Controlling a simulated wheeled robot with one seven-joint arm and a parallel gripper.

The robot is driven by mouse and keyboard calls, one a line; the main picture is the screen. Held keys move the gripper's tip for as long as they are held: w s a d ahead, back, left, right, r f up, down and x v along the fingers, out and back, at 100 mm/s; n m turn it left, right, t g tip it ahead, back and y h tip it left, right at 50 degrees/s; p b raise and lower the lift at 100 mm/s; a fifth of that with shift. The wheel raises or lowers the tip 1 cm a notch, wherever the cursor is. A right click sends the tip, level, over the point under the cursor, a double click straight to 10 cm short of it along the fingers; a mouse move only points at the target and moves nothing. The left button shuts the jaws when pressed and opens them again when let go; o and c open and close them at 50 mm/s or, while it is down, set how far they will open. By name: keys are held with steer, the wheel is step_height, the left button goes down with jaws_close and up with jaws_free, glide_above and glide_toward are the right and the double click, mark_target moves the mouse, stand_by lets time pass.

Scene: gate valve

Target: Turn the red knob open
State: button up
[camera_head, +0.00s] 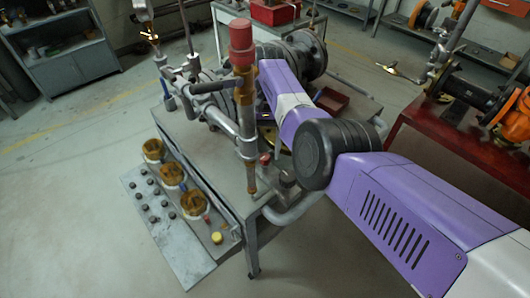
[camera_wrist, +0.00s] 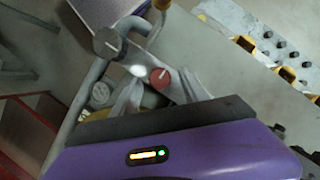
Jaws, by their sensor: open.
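The red knob (camera_wrist: 160,77) shows in the wrist view as a small round disc with a pale line across its face. My gripper (camera_wrist: 161,92) is open, with one pale grey finger on each side of the knob in the picture. I cannot tell whether either finger touches it. In the head view a small red knob (camera_head: 265,159) shows on the workbench beside the upright pipe, partly crowded by my arm. My fingers are hidden there behind my arm and the bench fittings.
A dark round knob (camera_wrist: 107,43) on grey piping sits left of the red knob. In the head view, a tall red-capped pipe (camera_head: 240,85) stands close to my arm. A panel (camera_head: 180,255) with yellow-brown parts and dark buttons lies at the front left. A red table (camera_head: 455,145) stands at right.

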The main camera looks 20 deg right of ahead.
steer(key=b+v, duration=0.2)
steer(key=v, duration=0.4)
steer(key=shift+r, duration=0.35)
steer(key=shift+d, duration=0.1)
